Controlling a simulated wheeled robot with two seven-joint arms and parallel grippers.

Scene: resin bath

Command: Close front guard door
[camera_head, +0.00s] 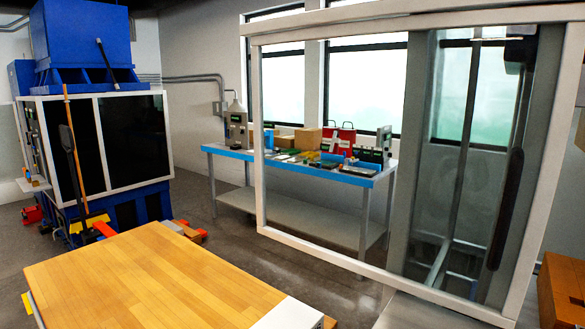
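The front guard door (258,150) is a large clear panel in a white frame, filling the right half of the view. It reaches left well past a grey upright panel (408,130), and the blue bench and windows show through it. A long dark vertical bar (507,208), which looks like a handle, is near its right side. The door stands upright; its right end runs close to the picture's edge, and I cannot tell exactly how it is mounted. Neither of my grippers is in view, and nothing is seen touching the door.
A wooden-topped table (145,278) fills the lower left foreground. A blue bench (222,151) with boxes and small items stands by the windows. A blue machine (85,40) with dark panels is at the far left. A brown box (560,290) sits lower right. Grey floor lies between.

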